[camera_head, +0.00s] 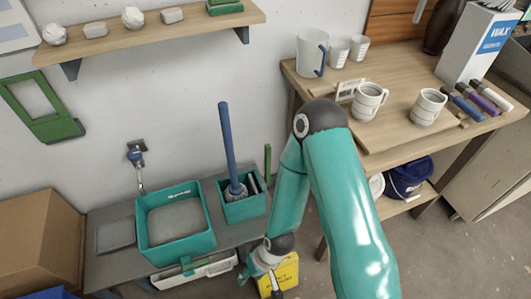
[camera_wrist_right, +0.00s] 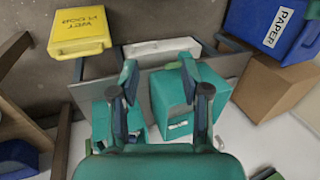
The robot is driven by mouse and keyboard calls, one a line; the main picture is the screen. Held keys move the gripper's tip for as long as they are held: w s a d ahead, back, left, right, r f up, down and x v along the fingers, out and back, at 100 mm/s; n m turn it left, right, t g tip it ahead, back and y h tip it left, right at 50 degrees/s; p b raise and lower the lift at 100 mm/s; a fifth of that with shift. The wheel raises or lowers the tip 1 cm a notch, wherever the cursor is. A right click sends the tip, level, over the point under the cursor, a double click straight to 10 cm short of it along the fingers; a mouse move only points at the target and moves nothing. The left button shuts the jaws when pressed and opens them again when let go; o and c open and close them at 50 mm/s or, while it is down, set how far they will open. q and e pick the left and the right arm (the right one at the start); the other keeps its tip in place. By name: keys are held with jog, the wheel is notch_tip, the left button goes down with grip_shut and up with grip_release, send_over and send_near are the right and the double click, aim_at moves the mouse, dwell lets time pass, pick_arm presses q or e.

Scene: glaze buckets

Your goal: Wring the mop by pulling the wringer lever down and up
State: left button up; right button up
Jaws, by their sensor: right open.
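The mop shows as a blue handle (camera_head: 227,140) standing almost upright, with its grey head (camera_head: 235,192) at the small teal wringer bucket (camera_head: 243,210). A thin green upright bar (camera_head: 267,160), which looks like the wringer lever, stands at the bucket's right rear. My right gripper (camera_head: 262,272) is in front of the bench, below and right of the bucket, apart from the lever. In the right wrist view my right gripper (camera_wrist_right: 158,76) has its fingers wide apart with nothing held. The wringer bucket (camera_wrist_right: 103,122) is partly hidden there behind a finger. My left gripper is not in view.
A larger teal basin (camera_head: 206,243) stands left of the wringer bucket on the grey bench (camera_head: 120,265). A yellow wet-floor sign (camera_head: 287,270) is close to my right gripper. A wooden table (camera_head: 390,145) with mugs is on the right. A cardboard box (camera_head: 40,230) stands at left.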

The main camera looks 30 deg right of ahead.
jog(key=w+d+f+t+b, duration=0.2)
jog(key=w+d+b, duration=0.2)
jog(key=w+d, duration=0.15)
jog(key=t+h+b, duration=0.7)
jog(key=t+b, duration=0.3)
jog(key=b, duration=0.5)
send_near(269, 153)
jog(key=shift+m, duration=0.3)
jog(key=x, duration=1.1)
jog(key=shift+w, duration=0.3)
grip_shut()
